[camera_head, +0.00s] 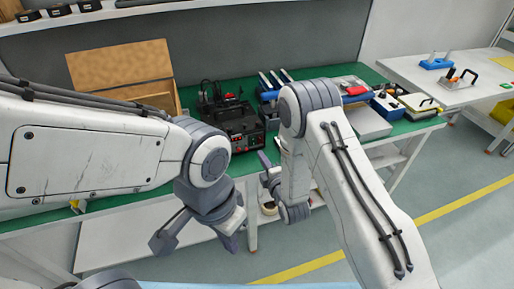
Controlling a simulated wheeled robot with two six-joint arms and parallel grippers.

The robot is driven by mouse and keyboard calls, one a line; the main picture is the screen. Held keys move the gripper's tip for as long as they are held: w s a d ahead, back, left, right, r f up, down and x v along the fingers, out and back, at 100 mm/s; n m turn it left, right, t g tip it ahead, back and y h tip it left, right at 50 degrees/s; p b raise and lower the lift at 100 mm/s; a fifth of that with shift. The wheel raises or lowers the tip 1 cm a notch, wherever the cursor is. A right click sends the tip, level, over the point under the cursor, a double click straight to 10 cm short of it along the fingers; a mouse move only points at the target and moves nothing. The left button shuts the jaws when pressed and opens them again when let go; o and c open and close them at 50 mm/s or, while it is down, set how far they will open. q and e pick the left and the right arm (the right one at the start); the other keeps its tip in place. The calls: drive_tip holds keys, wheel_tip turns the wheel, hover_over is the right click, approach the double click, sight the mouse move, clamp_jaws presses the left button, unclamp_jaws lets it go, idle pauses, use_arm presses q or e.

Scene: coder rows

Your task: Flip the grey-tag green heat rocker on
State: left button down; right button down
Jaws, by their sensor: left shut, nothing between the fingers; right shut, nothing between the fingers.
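A black device (240,128) with red marks and small controls on its front stands on the green bench top, in the middle of the head view. A green rocker and a grey tag are too small to make out there. My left gripper (197,243) is shut and empty, below and in front of the bench edge, apart from the device. My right gripper (266,172) is shut and empty, just right of and below the device at the bench's front edge. I cannot tell whether it touches anything. My arms hide parts of the bench.
An open cardboard box (120,67) stands at the back left of the bench. Blue-and-grey tools (275,80), a grey box (365,122) and a yellow-edged case (419,106) lie around the bench. A white table (450,95) is at the right. The floor at the lower right is clear.

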sight(254, 144)
use_arm(q)
drive_tip(key=shift+r, duration=0.35)
use_arm(e)
drive_tip(key=shift+x, duration=2.7)
